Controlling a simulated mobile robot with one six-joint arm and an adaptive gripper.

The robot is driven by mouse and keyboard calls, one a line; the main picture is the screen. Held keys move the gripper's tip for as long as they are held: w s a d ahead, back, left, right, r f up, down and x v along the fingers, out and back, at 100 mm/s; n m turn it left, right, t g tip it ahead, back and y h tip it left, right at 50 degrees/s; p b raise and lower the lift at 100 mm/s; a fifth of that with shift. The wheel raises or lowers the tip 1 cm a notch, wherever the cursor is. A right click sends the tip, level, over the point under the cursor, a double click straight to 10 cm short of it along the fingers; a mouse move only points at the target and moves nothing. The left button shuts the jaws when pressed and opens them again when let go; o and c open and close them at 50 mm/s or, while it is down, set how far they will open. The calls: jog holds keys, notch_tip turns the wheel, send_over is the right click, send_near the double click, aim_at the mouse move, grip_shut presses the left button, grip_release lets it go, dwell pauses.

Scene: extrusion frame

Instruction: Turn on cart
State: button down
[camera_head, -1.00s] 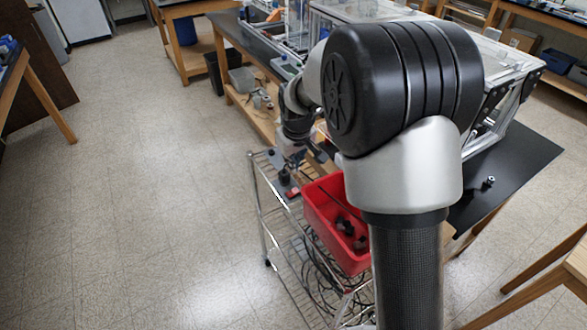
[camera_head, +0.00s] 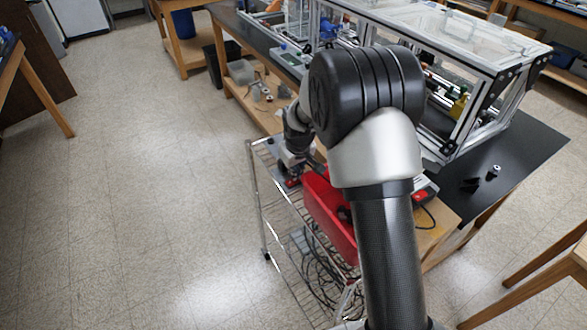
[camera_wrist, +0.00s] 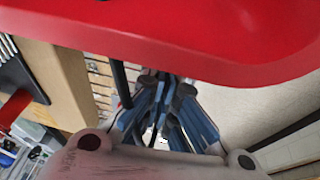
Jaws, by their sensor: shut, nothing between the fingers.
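The wire cart (camera_head: 257,190) stands left of the bench, with a red bin (camera_head: 327,212) on its top shelf. A small dark item with a red part (camera_head: 292,183) lies at the bin's left on the cart's top. My gripper (camera_head: 291,164) is low over that item, partly hidden by my wrist, and I cannot tell if it touches. In the wrist view, my gripper's blue-grey fingers (camera_wrist: 162,104) are shut and empty, and the red bin (camera_wrist: 190,48) fills the top, close to them. No switch on the cart can be made out.
Coiled black cables (camera_head: 318,275) lie on the lower shelf. A wooden bench and a framed glass enclosure (camera_head: 450,45) stand to the right, with a black table top (camera_head: 520,150). The floor (camera_head: 150,200) at left is clear.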

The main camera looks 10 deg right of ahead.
jog(key=shift+d+f, duration=0.25)
jog(key=shift+f, duration=0.2)
jog(key=shift+a, duration=0.1)
jog(key=shift+s+a+r, duration=0.2)
jog(key=shift+a, duration=0.5)
jog(key=shift+r, duration=0.4)
notch_tip(320, 180, up, 5)
jog(key=p, duration=0.3)
jog(key=shift+d+f, duration=0.1)
notch_tip(320, 180, up, 8)
jog(key=p, duration=0.2)
send_over(292, 180)
jog(key=s+d, duration=0.2)
jog(key=shift+s+d, duration=0.1)
